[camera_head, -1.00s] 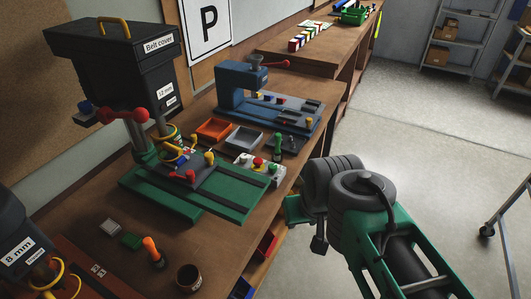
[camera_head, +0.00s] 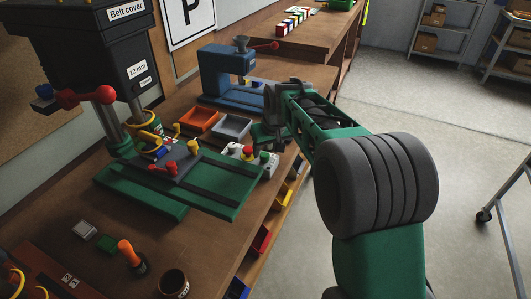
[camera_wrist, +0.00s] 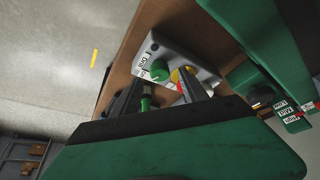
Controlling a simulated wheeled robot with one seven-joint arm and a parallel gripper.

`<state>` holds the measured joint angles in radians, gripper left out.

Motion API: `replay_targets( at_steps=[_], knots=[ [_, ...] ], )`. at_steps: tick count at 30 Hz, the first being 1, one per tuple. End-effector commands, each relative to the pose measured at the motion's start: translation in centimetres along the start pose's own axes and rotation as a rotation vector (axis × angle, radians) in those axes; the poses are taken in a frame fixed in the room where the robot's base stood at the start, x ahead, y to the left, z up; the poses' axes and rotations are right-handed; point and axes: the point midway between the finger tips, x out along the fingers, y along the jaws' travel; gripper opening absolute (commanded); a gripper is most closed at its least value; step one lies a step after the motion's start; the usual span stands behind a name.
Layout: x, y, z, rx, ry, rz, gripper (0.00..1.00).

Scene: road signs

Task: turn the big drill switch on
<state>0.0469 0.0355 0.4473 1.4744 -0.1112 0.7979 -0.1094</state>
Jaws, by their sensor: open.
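The big drill (camera_head: 130,60) stands at the left with a dark belt cover and a green base (camera_head: 215,185). A pale grey box (camera_head: 267,171) with yellow, red and green knobs sits beside the base's far right corner. In the wrist view the same box (camera_wrist: 190,60) shows a green knob (camera_wrist: 160,68) beside a small label, with yellow and red parts partly hidden by a finger. My gripper (camera_head: 268,137) is open and empty, just behind and above the box in the head view. I cannot tell whether it touches anything.
A smaller blue drill (camera_head: 228,75) stands farther back, with an orange tray (camera_head: 199,119) and a grey tray (camera_head: 232,127) in front. A brown cup (camera_head: 173,283) stands near the front.

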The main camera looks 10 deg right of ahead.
Motion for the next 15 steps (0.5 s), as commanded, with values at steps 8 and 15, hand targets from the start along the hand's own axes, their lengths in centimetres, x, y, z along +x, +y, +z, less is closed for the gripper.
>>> replay_targets(
  at_steps=[8,15],
  knots=[
    [2.8,0.0,-0.1,0.0,0.001,0.0,0.51],
    [2.8,0.0,0.0,0.0,0.002,0.0,0.47]
  ],
)
